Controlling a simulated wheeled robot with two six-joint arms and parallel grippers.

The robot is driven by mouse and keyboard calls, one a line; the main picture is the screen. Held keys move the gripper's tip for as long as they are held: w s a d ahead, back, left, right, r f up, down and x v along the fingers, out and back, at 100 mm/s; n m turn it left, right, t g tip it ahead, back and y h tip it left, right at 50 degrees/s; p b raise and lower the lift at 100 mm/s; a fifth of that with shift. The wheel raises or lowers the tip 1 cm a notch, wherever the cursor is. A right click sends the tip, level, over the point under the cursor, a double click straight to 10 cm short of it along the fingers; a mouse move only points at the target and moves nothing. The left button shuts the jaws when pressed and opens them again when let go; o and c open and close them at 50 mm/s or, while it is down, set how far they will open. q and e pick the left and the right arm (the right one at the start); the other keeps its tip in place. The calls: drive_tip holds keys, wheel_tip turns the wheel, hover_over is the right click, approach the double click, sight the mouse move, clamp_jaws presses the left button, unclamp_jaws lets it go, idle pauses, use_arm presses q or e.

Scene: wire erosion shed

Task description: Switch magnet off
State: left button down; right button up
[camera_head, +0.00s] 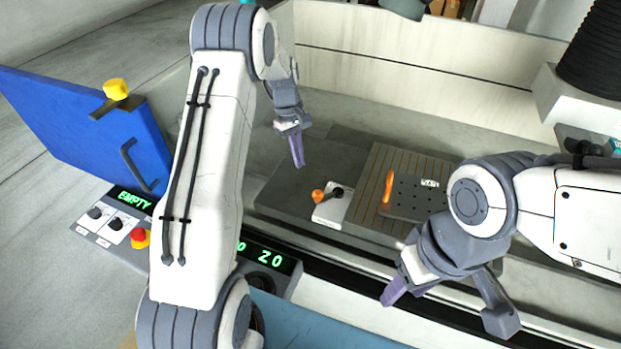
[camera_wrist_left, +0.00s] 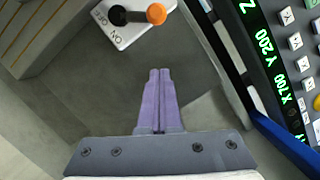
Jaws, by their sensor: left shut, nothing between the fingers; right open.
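The magnet switch is a small white plate (camera_head: 331,214) with a black lever (camera_head: 334,192) ending in an orange knob (camera_head: 318,196). It sits beside the ribbed brown magnet plate (camera_head: 405,164). In the left wrist view the switch plate (camera_wrist_left: 135,35) carries ON and OFF lettering, and the lever points right with its orange knob (camera_wrist_left: 156,13). I cannot tell which label the lever marks. My left gripper (camera_head: 298,158) is shut and empty, apart from the knob, above and behind it; its fingers (camera_wrist_left: 160,75) show too. My right gripper (camera_head: 446,305) is open and empty at front right.
A dark plate (camera_head: 415,207) with an orange handle (camera_head: 388,187) lies on the ribbed plate. A blue door (camera_head: 75,125) stands open at left. A control panel (camera_head: 115,226) with a red button is below it. Pale tank walls (camera_head: 420,75) rise behind. Grey floor around the switch is clear.

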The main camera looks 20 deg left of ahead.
sight(329, 193)
use_arm(q)
drive_tip(key=x, duration=0.1)
drive_tip(key=p+x, duration=0.1)
drive_tip(key=x, duration=0.3)
drive_tip(key=shift+s+d+r, duration=0.1)
drive_tip(key=shift+s+d, duration=0.05)
drive_tip(key=shift+d, duration=0.15)
drive_tip(key=shift+s+d+r+p, duration=0.1)
drive_tip(key=shift+s+d+p, duration=0.6)
drive_tip(key=shift+d, duration=0.25)
drive_tip(key=shift+s+d, duration=0.25)
drive_tip(key=shift+d, duration=0.2)
drive_tip(key=shift+d, duration=0.1)
